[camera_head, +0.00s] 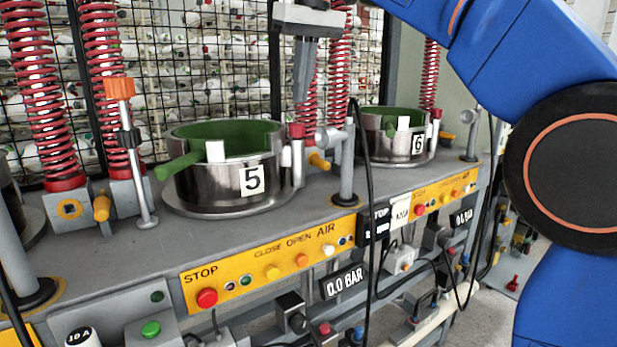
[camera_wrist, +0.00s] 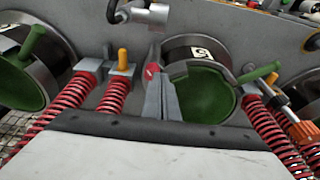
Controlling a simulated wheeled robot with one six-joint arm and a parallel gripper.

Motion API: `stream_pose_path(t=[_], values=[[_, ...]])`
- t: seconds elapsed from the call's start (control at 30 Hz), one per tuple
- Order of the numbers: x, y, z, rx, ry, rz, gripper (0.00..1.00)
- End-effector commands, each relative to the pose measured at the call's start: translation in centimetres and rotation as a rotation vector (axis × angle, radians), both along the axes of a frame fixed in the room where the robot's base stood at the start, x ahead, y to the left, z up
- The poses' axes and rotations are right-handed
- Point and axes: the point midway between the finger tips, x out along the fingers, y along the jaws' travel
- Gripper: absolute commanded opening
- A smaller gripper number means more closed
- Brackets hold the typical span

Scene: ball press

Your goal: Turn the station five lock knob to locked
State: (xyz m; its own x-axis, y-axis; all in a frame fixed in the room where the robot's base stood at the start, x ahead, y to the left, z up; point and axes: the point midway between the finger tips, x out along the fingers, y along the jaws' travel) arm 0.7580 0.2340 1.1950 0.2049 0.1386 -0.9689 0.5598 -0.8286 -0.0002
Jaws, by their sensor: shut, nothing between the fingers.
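Station five's metal pot (camera_head: 218,180) has a "5" plate, a green inside and a green handle (camera_head: 180,166). At its right rim stands a small grey post with a red knob (camera_head: 297,131); the red knob also shows in the wrist view (camera_wrist: 151,71). An orange-yellow knob (camera_head: 318,160) sits just right of it, at the spring base. No lock label is readable, so I cannot tell which is the lock knob. My gripper (camera_head: 302,98) is shut and empty, pointing down just above the red knob. In the wrist view its fingers (camera_wrist: 160,88) end beside the red knob.
Red springs (camera_head: 42,90) and an upright rod with an orange top (camera_head: 120,88) stand left of the pot. A grey post (camera_head: 346,165) with a black cable stands right. Station six's pot (camera_head: 385,140) is beyond. A yellow button panel (camera_head: 270,265) runs along the bench front.

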Motion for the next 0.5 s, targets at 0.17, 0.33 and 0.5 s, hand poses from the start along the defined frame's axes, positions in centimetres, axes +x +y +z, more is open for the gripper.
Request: stream_pose_path(t=[0.17, 0.33, 0.5], values=[[0.2, -0.1, 0.1, 0.0, 0.0, 0.0, 0.0], [1.5, -1.3, 0.6, 0.0, 0.0, -0.004, 0.0], [2.1, -2.0, 0.6, 0.0, 0.0, -0.001, 0.0]])
